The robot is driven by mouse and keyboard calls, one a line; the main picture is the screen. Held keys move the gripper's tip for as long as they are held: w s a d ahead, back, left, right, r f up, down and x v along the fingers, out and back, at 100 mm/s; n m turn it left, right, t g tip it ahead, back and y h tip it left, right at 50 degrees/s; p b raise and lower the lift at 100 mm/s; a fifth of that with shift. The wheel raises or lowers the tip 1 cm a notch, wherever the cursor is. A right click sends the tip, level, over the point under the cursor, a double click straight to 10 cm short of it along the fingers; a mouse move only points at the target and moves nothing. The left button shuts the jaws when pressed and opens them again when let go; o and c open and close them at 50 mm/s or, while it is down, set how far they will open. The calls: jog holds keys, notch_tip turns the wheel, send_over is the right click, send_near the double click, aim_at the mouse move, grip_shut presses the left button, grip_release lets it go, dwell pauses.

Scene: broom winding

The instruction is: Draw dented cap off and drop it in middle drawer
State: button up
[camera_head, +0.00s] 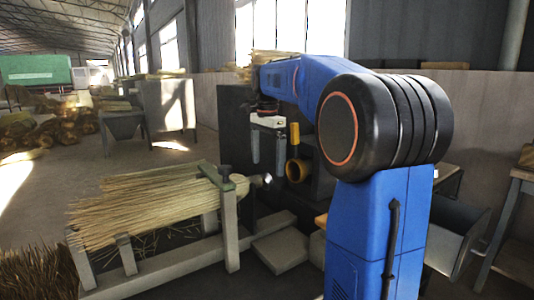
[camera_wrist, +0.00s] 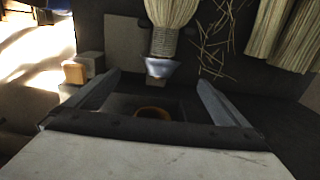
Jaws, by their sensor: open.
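A shiny metal cap (camera_wrist: 160,67) sits on the end of a broom's wire-wound neck (camera_wrist: 164,42) in the wrist view. In the head view a small bright end (camera_head: 267,178) that looks like it shows beside the clamped straw bundle (camera_head: 150,203). I cannot make out a dent. My gripper (camera_wrist: 158,79) is open and empty. The cap lies ahead of the gap between its fingertips, apart from both fingers. In the head view my gripper (camera_head: 268,165) hangs fingers-down near the broom's end. I cannot pick out a middle drawer in either view.
A wooden rack (camera_head: 229,232) holds the bundle. An orange ring (camera_head: 297,170) sits on a dark stand right of my gripper; an orange ring (camera_wrist: 152,112) also shows between the fingers. A grey metal bin (camera_head: 462,236) is at right.

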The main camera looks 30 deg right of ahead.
aim_at(267, 180)
jog(key=shift+f, duration=3.55)
jog(key=c, duration=1.9)
jog(key=shift+c, duration=0.2)
jog(key=shift+d, duration=0.2)
jog(key=shift+d, duration=2.4)
